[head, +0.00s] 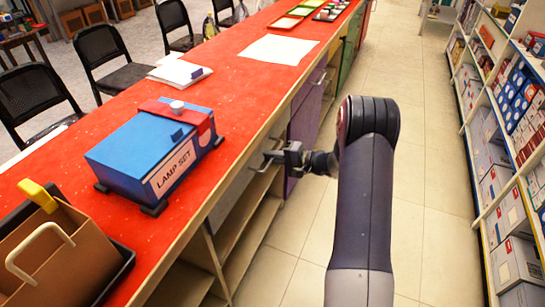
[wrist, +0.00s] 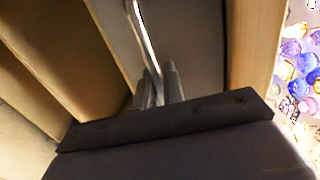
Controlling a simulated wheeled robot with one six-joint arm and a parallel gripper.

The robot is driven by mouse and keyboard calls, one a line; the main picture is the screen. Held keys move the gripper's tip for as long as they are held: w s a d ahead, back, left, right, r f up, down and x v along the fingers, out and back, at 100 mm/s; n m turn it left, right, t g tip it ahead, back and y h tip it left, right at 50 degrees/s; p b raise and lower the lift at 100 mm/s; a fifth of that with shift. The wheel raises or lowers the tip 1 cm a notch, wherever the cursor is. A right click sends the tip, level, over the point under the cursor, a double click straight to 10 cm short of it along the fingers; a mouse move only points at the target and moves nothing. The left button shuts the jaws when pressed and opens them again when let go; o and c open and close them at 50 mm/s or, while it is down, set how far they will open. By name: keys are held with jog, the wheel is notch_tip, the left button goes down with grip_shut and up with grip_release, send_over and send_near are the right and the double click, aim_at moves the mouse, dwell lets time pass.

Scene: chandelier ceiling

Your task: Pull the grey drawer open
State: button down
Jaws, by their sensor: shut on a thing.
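The grey drawer (wrist: 195,40) fills the upper middle of the wrist view, with a shiny metal bar handle (wrist: 145,35) running along its front. My gripper (wrist: 160,88) is shut on this handle, one finger on each side of the bar. In the head view my gripper (head: 268,158) reaches left from the aisle to the counter's front, just under the red top. The grey drawer front (head: 236,190) shows partly there below and left of the gripper. I cannot tell whether a gap stands behind the front.
The red counter (head: 225,80) carries a blue lamp-set box (head: 140,150) and a brown carrier (head: 65,260) near its edge. Open shelves (head: 245,240) lie below the drawer. The tiled aisle (head: 425,150) is clear up to the stocked shelving (head: 510,190) on the right.

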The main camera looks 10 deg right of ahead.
jog(key=f+b+v, duration=0.2)
jog(key=b+v, duration=0.1)
jog(key=v, duration=1)
jog(key=d+f+b+v, duration=0.1)
jog(key=f+b+v, duration=0.2)
jog(key=v, duration=1)
jog(key=shift+s+f+b, duration=0.2)
jog(key=shift+s+b, duration=0.15)
jog(key=shift+b, duration=0.4)
jog(key=c, duration=1.6)
grip_release()
jog(key=p+v, duration=0.1)
jog(key=v, duration=0.9)
jog(key=shift+s+d+p, duration=0.2)
jog(key=shift+d+p, duration=0.1)
jog(key=shift+d, duration=0.05)
jog(key=shift+a, duration=0.1)
